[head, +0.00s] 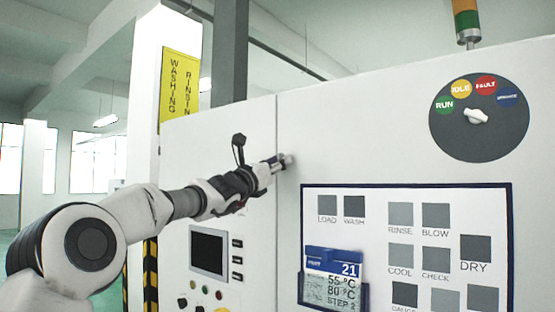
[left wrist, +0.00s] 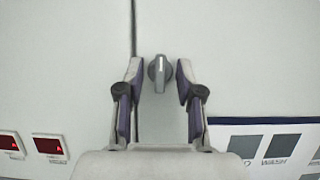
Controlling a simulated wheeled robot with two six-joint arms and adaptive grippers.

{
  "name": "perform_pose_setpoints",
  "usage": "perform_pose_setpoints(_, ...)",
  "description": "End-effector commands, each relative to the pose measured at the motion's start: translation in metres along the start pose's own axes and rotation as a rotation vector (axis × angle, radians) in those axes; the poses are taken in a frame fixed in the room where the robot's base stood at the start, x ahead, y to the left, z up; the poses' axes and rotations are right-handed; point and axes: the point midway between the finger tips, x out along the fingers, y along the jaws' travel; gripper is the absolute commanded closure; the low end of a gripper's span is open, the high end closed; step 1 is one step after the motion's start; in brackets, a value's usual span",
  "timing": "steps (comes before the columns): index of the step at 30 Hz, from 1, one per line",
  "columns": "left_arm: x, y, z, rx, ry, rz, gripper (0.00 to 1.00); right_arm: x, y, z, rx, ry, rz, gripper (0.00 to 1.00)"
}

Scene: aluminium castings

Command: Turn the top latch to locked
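The top latch (left wrist: 159,72) is a small grey knob with a pale bar on the white cabinet, just right of the vertical door seam. In the left wrist view its bar stands about upright. My left gripper (head: 279,162) reaches to the cabinet face; in the left wrist view (left wrist: 159,70) its two fingers are open on either side of the latch, with a gap on both sides. In the head view the fingers mostly hide the latch. My right gripper is in neither view.
A panel board (head: 370,195) with grey squares and a blue-topped card (head: 333,262) lies below right of the latch. A round dial (head: 479,117) is at upper right. A screen (head: 209,253) and buttons are lower left. The cabinet face around the latch is clear.

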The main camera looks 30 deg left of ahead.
Motion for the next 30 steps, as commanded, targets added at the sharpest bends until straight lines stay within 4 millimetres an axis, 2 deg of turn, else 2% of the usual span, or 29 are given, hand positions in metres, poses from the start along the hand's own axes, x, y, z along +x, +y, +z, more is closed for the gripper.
perform_pose_setpoints(1,-0.0003,0.0001,0.0004,0.000,-0.001,0.000,0.71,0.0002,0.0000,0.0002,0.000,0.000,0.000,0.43)
perform_pose_setpoints(3,-0.0004,0.0001,0.0005,0.000,-0.001,0.000,0.95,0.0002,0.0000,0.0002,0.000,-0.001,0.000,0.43)
perform_pose_setpoints(4,-0.0004,0.0002,0.0005,0.000,-0.001,0.000,1.00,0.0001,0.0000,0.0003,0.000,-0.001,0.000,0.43)
perform_pose_setpoints(20,-0.0003,0.0006,0.0017,0.017,-0.002,-0.006,1.00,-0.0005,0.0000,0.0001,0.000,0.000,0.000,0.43)
perform_pose_setpoints(30,0.0000,0.0013,0.0032,0.164,-0.004,-0.066,1.00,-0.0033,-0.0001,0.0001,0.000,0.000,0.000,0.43)
